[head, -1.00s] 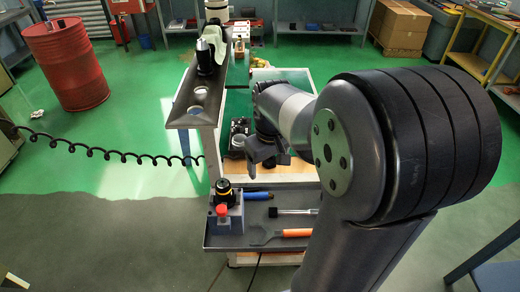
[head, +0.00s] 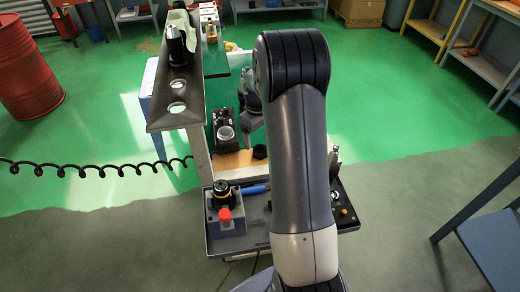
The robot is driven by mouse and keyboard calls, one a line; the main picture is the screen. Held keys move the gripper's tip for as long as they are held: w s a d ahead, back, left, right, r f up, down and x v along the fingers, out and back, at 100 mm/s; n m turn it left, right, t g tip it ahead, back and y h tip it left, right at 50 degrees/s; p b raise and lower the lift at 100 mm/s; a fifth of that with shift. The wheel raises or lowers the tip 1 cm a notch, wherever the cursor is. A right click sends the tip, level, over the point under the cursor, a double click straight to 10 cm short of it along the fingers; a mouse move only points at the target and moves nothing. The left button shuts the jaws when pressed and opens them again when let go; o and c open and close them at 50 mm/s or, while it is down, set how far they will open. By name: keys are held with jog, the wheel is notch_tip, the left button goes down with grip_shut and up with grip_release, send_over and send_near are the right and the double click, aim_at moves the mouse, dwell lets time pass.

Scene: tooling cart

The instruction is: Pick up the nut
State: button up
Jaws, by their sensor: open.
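No nut can be told for certain in the head view. A tiny brass-coloured piece (head: 344,211) lies on the dark right end of the cart's lower tray, just right of my arm; it is too small to name surely. My gripper (head: 249,122) shows only in part, left of my arm, over the cart's middle near a black fixture with a grey round cup (head: 225,135). It is open, with nothing seen in it. It is well behind and left of the brass piece. My arm hides the middle of the tray.
The lower tray (head: 235,246) holds a grey block with a red knob (head: 225,214) and a blue-handled tool (head: 255,189). A raised shelf with holes (head: 165,117) carries a dark bottle-like item (head: 178,46). A coiled black cable (head: 95,167) hangs at left.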

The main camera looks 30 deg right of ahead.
aim_at(260, 148)
jog(key=shift+d+f+p, duration=0.25)
jog(key=shift+f+p, duration=0.25)
jog(key=shift+f, duration=0.9)
jog(key=shift+d+f+p, duration=0.2)
jog(key=shift+f+p, duration=0.25)
jog(key=shift+f, duration=0.95)
jog(key=c, duration=1.2)
jog(key=shift+r, duration=0.1)
jog(key=shift+c, duration=0.2)
